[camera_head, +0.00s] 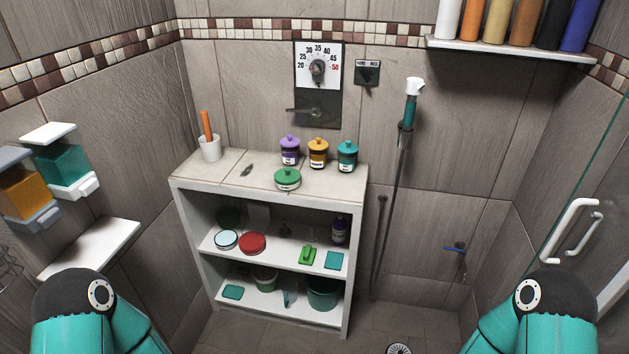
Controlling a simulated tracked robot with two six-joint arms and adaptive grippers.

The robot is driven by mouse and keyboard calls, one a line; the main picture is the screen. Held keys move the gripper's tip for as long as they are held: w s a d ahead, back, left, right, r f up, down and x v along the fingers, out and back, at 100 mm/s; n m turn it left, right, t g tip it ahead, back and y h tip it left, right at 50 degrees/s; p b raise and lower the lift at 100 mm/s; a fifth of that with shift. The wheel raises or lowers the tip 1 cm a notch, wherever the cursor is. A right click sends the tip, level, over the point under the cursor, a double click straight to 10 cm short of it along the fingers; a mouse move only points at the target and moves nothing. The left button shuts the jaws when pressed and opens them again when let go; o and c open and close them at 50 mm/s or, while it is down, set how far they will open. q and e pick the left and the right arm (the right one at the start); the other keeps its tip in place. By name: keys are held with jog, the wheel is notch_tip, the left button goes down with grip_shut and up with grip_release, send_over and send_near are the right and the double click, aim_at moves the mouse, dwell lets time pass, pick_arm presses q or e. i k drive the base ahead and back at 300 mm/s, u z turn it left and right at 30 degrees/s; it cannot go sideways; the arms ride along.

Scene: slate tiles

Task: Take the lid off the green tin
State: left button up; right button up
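The green tin (287,183) is low and round, with a pale label band on its side. It stands near the front edge of the tiled shelf top. Its green lid (287,175) sits on it and has a small round knob on top. My teal arms show at the bottom left and bottom right corners. Neither gripper is in the picture, and nothing of mine touches the tin.
Purple (290,151), amber (318,153) and teal (347,156) jars stand behind the tin. A white cup (209,148) with an orange stick stands at the left. Lower shelves hold a red tin (252,243) and other items. A glass door (583,220) is at the right.

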aim_at(287, 175)
jog(key=u, duration=0.15)
jog(key=k, duration=0.5)
jog(key=z, duration=0.25)
jog(key=i, duration=1.65)
jog(key=u, duration=0.65)
